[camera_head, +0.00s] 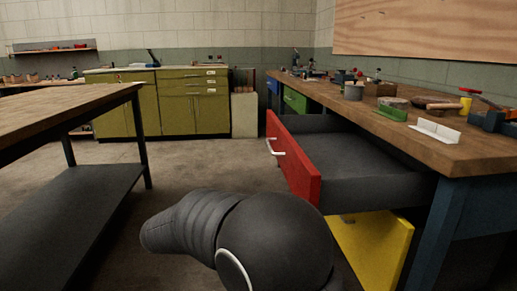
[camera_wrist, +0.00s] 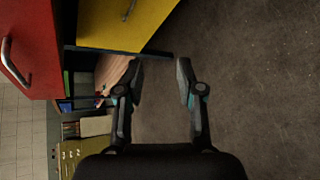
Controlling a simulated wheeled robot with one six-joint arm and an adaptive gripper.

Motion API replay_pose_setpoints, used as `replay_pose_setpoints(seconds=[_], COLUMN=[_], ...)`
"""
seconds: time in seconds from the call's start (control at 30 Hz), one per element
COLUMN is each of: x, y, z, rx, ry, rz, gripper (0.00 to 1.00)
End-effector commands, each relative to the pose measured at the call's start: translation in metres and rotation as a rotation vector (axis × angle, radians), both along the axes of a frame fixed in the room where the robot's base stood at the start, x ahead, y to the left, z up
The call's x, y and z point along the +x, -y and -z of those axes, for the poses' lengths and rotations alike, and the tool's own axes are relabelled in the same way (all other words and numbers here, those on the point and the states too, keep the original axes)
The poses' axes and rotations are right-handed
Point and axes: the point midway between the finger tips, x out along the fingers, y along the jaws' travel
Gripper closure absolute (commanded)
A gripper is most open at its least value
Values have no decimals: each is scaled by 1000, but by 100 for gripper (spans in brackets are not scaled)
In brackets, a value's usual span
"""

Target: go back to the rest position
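My gripper (camera_wrist: 158,82) shows in the wrist view with its two fingers apart and nothing between them. Bare floor lies behind the gap. The wrist view is turned on its side, with the red drawer front (camera_wrist: 28,45) and the yellow drawer front (camera_wrist: 120,22) at its upper left. In the head view a black part of my arm fills the bottom middle; my fingers are not visible there. The red drawer (camera_head: 295,160) is pulled out of the workbench (camera_head: 440,150), and its visible inside looks empty. The yellow front (camera_head: 375,245) is below it, partly hidden by my arm.
A wooden table (camera_head: 60,110) with a dark lower shelf (camera_head: 70,210) stands at the left. Green cabinets (camera_head: 185,105) line the back wall. Pots, tools and a white angled piece (camera_head: 434,131) lie on the workbench. The floor (camera_head: 200,165) between table and workbench is clear.

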Motion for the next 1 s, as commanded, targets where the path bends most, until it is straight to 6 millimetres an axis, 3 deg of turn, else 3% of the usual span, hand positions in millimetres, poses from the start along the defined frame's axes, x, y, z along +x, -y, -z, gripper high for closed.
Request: replay_pose_setpoints(seconds=[0.1, 0.37, 0.6, 1.0], x=[-34, -108, -164, -237], y=[29, 75, 103, 145], z=[11, 15, -1, -42], rx=[167, 550, 869, 1265], ry=[-115, -226, -186, 56], rz=[48, 175, 295, 484], gripper=[63, 63, 63, 63])
